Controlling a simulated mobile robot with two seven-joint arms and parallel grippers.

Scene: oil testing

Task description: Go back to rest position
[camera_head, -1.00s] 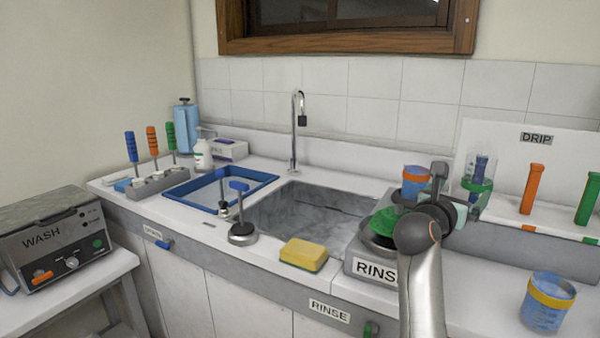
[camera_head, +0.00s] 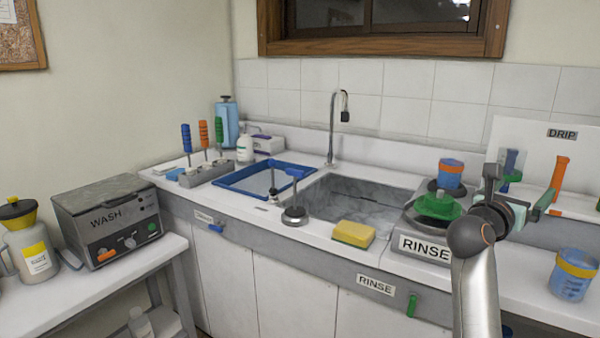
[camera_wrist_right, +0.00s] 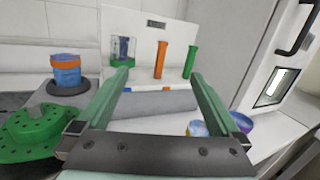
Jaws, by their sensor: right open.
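My right gripper (camera_head: 530,196) is raised over the counter at the right, beside the rinse station. In the right wrist view its two green fingers (camera_wrist_right: 160,80) are spread wide with nothing between them, so it is open and empty. The green slotted piece (camera_head: 437,206) sits on the rinse station (camera_head: 424,248), left of the gripper. A blue cup with an orange band (camera_head: 451,174) stands behind that piece, apart from the gripper. My left gripper is out of view.
The drip rack holds orange (camera_wrist_right: 161,60) and green (camera_wrist_right: 190,62) tubes and a clear beaker (camera_wrist_right: 123,48) ahead of the fingers. A blue cup with a yellow band (camera_head: 573,274) stands on the counter at right. A yellow sponge (camera_head: 353,233) lies by the sink (camera_head: 365,190).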

